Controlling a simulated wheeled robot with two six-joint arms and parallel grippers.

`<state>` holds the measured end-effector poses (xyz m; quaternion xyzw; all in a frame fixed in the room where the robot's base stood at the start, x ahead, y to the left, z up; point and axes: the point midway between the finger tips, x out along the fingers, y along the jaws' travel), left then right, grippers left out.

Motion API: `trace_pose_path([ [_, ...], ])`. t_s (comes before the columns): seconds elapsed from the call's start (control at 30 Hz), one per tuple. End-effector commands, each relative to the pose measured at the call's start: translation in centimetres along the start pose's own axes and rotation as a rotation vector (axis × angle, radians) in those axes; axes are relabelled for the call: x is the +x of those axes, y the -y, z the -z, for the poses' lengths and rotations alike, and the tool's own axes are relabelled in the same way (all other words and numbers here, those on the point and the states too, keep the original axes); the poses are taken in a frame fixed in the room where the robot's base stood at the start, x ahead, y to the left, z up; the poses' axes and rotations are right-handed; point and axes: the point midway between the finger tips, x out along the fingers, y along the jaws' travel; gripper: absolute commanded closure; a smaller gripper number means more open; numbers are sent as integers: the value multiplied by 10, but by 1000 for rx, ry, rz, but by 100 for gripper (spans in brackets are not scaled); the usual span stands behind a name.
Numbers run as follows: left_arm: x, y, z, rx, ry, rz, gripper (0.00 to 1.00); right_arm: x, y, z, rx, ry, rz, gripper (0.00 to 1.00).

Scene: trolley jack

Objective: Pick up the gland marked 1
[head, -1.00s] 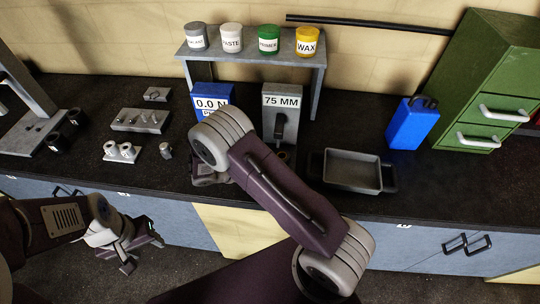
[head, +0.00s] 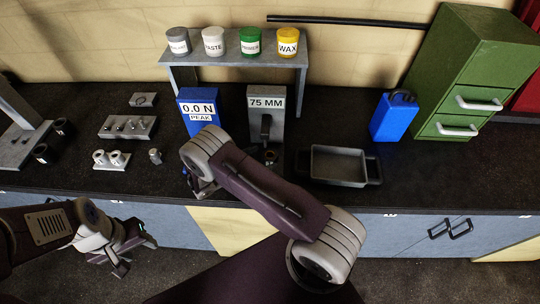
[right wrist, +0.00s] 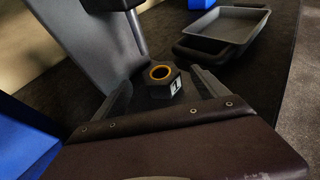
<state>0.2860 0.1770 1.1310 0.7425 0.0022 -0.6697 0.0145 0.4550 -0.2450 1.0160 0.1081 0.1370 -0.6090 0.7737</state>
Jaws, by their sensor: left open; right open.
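The gland marked 1 (right wrist: 164,87) is a dark hexagonal piece with an orange ring on top and a white label. It stands upright on the dark bench in the right wrist view, and looks small beside the 75 MM stand in the head view (head: 271,157). My right gripper (right wrist: 161,77) is open, its fingers on either side of the gland in the picture; I cannot tell whether they touch it. In the head view my right gripper (head: 203,187) is partly hidden by its own wrist. My left gripper (head: 130,246) is open and empty in front of the cabinets.
The 75 MM stand (head: 281,104) and the blue 0.0 N gauge (head: 198,106) stand behind my right wrist. A grey tray (head: 340,165) lies right of the gland. Blocks with small parts (head: 127,127) are at left. A blue can (head: 393,118) stands further right.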

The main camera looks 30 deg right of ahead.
Motion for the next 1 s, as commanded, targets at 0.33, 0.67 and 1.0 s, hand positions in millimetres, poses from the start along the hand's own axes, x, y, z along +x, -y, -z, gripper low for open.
trace_pose_path([
  [0.33,-26,0,3,0,0,0,51,45,2,-5,1,-1,2,17],
  [0.67,-25,0,3,0,0,0,51,44,1,-4,0,0,2,67],
  [1.0,-25,0,3,0,0,0,51,44,1,-5,1,2,1,100],
])
